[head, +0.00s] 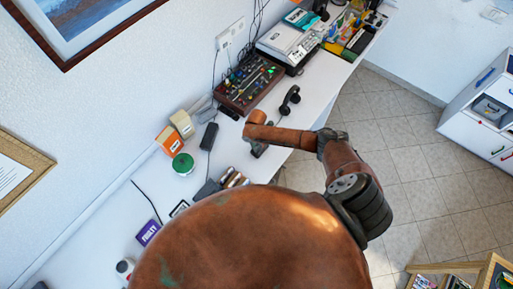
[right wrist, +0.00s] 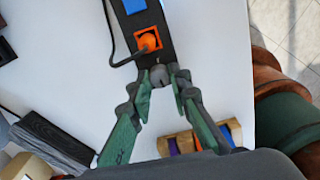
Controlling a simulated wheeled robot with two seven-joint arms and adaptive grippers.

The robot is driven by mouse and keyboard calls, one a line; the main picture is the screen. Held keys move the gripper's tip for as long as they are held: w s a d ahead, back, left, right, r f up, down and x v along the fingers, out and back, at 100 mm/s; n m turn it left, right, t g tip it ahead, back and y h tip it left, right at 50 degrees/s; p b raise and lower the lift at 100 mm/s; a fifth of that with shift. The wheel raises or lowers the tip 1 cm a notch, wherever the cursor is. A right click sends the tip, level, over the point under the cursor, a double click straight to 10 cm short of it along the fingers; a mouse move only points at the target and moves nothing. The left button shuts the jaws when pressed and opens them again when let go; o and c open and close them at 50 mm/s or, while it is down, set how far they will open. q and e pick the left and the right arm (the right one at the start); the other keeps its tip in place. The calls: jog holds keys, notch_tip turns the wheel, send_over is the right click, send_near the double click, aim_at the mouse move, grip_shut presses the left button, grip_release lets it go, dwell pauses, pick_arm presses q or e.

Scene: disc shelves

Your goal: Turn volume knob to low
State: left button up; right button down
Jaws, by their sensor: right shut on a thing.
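My right gripper (right wrist: 161,82) has green fingers closing from both sides on a small grey knob (right wrist: 158,73) in the right wrist view. The knob sits at the near end of a dark narrow device (right wrist: 146,27) with an orange socket or plug (right wrist: 150,38) and a blue patch (right wrist: 134,6). The fingertips partly cover the knob, and I see no marking that tells its setting. In the head view my right gripper (head: 260,149) is low over the white table, and my arm hides most of the device. My left gripper is not in view.
A red-brown control panel (head: 249,85) and a black handset (head: 290,98) lie farther back on the table (head: 313,106). A black box (head: 209,136), cartons (head: 182,123) and a green-lidded tub (head: 183,163) stand to the left. A wooden holder (right wrist: 180,143) is close below the fingers.

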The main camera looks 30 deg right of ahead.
dwell(0.3)
jog(key=c, duration=1.8)
grip_release()
jog(key=shift+o, duration=0.2)
notch_tip(320, 180, up, 12)
